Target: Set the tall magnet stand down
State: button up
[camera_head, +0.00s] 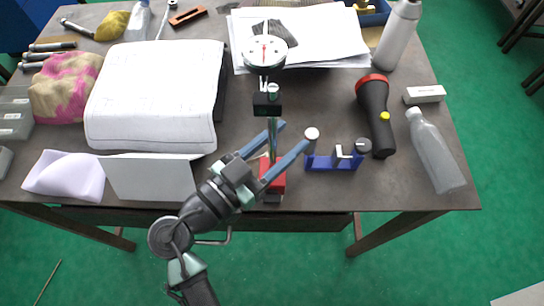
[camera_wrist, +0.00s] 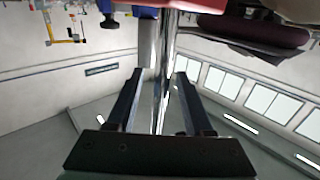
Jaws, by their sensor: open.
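The tall magnet stand has a red base (camera_head: 273,179), a shiny upright post (camera_head: 272,135), a black clamp (camera_head: 267,104) and a round dial gauge (camera_head: 265,52) on top. It stands upright near the table's front edge, and its base appears to rest on the table. My gripper (camera_head: 294,133) is open, with its two blue fingers on either side of the post. In the wrist view the post (camera_wrist: 165,65) runs between the dark fingers (camera_wrist: 162,100), with visible gaps. Part of the base is hidden by a finger in the head view.
A blue fixture (camera_head: 332,163) with upright pieces stands close to the right fingertip. A black and red flashlight (camera_head: 376,115) and a clear bottle (camera_head: 435,150) lie farther right. The table's front edge is close.

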jog(key=shift+w+d, duration=0.15)
jog(key=shift+d, duration=0.05)
grip_shut()
dwell(1.2)
jog(key=shift+r, duration=0.2)
